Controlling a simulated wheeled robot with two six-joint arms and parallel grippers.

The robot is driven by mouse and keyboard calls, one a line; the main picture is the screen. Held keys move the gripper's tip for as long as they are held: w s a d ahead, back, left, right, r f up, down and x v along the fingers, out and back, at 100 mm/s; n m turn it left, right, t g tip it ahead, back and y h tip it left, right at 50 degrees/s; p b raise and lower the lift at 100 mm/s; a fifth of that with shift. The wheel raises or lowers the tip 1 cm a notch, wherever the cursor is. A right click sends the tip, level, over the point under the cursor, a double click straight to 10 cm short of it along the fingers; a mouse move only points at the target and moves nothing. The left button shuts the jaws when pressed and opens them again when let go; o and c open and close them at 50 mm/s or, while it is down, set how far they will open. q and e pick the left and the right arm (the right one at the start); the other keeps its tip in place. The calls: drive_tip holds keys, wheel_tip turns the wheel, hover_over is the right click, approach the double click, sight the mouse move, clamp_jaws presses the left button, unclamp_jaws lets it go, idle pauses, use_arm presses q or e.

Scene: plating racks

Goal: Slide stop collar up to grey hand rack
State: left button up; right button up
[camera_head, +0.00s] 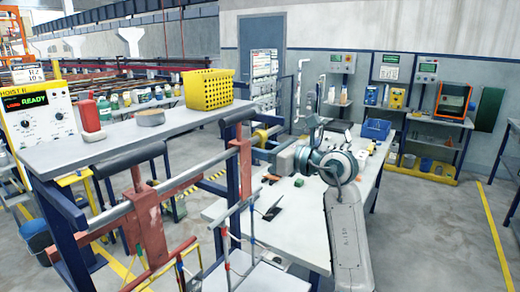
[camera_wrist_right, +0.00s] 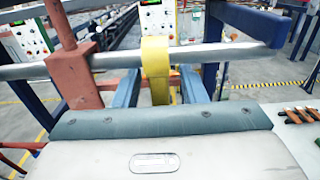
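A yellow stop collar (camera_head: 260,136) sits around the grey horizontal bar (camera_head: 190,177), near its far right end. In the right wrist view the collar (camera_wrist_right: 156,68) is in the middle, with a red hanger block (camera_wrist_right: 73,70) to its left along the bar. My right gripper (camera_head: 263,149) is at the collar. Its two blue fingers (camera_wrist_right: 160,91) are apart, one on each side of the yellow band, with visible gaps. A thin grey rack frame (camera_head: 252,232) hangs in front; I cannot tell for sure that it is the grey hand rack. My left gripper is not in view.
A shelf (camera_head: 110,149) with a red bottle, a round tin and a yellow basket (camera_head: 208,90) runs along the bar's left. A white worktable (camera_head: 296,226) with small tools lies under my right arm. Dark blue posts stand close to the bar.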

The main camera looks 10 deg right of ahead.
drive_tip(key=shift+s+d, duration=0.1)
drive_tip(key=shift+s, duration=0.1)
drive_tip(key=b+v, duration=0.4)
drive_tip(key=v, duration=0.6)
drive_tip(key=shift+d+b, duration=0.15)
drive_tip(key=shift+b, duration=0.2)
drive_tip(key=shift+s, duration=0.1)
